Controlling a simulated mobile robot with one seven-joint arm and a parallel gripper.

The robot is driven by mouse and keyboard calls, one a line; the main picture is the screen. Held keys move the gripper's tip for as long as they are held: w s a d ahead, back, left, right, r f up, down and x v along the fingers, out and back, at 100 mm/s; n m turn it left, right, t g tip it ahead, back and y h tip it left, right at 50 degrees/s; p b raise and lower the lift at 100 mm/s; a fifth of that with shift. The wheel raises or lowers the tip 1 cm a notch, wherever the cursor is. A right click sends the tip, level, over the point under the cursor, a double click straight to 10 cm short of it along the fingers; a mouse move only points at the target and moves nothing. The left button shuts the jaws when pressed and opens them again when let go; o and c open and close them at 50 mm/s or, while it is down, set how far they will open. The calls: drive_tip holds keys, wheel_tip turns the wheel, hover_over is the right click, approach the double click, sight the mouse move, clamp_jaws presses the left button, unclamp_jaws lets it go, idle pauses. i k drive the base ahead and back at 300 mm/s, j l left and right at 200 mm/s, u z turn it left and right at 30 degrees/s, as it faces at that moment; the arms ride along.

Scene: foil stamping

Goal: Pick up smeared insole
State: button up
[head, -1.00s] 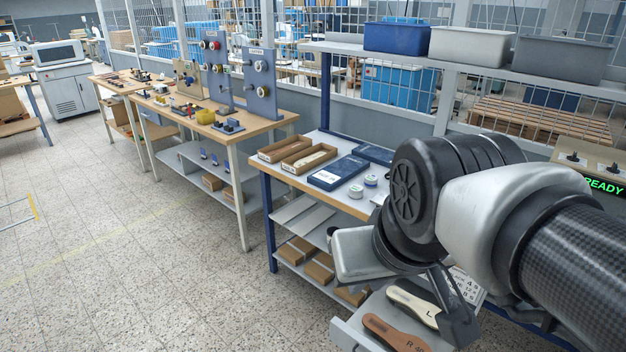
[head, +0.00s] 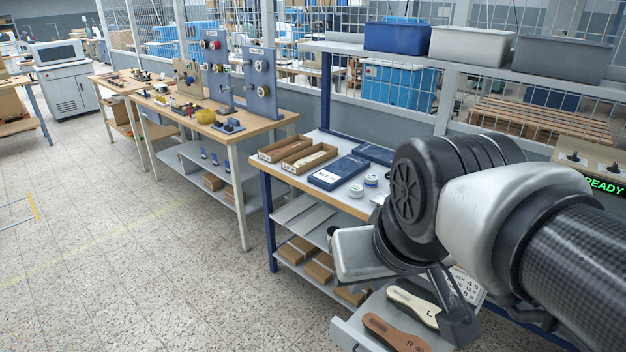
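A cream insole (head: 408,300) marked "L" lies on a grey tray (head: 348,333) at the lower right. A brown insole (head: 395,333) marked "R 40" lies in front of it. No smear can be made out on either at this size. My gripper (head: 456,322) hangs at the right end of the cream insole, partly covering that end. Its fingers are mostly hidden behind my arm and wrist, so I cannot tell whether they are open, or whether they touch the insole.
A workbench (head: 345,207) behind holds two cardboard trays (head: 298,152), blue boxes (head: 338,172) and small round tins (head: 356,191). A printed card (head: 468,285) stands behind the insoles. A panel reading "READY" (head: 604,187) is at the right.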

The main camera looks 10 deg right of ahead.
sight(426, 311)
drive_tip(key=l+u, duration=0.1)
drive_tip(key=l, duration=0.3)
drive_tip(key=k+l+u, duration=0.15)
drive_tip(key=l, duration=0.25)
drive_tip(key=k+l+u, duration=0.1)
drive_tip(key=l, duration=0.3)
drive_tip(key=k+l+u, duration=0.15)
drive_tip(key=l, duration=0.2)
drive_tip(key=k+l+u, duration=0.1)
drive_tip(key=l, duration=0.3)
